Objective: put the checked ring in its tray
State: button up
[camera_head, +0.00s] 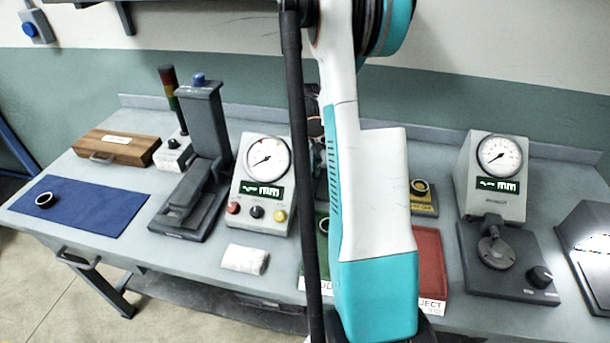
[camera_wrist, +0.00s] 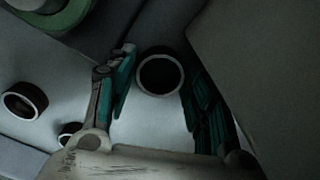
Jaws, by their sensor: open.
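In the wrist view my gripper (camera_wrist: 158,68) is open, with one finger on each side of a dark ring (camera_wrist: 142,78) that has a pale rim. Gaps show beside the ring, and I cannot tell its height from the surface. In the head view my arm hides the gripper and this ring. A green tray (camera_head: 322,262) is mostly hidden behind my arm. A red tray (camera_head: 429,258) to the right of my arm has a label ending in "JECT". Nothing visible marks which ring is the checked one.
Two more dark rings, a larger one (camera_wrist: 24,101) and a partly hidden one (camera_wrist: 69,134), lie left of my gripper. A ring (camera_head: 45,200) lies on a blue mat (camera_head: 90,212). A dial box (camera_head: 262,183) and a gauge with a stand (camera_head: 496,180) flank my arm.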

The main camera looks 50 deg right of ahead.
jog(key=c, duration=0.9)
jog(key=shift+r, duration=0.15)
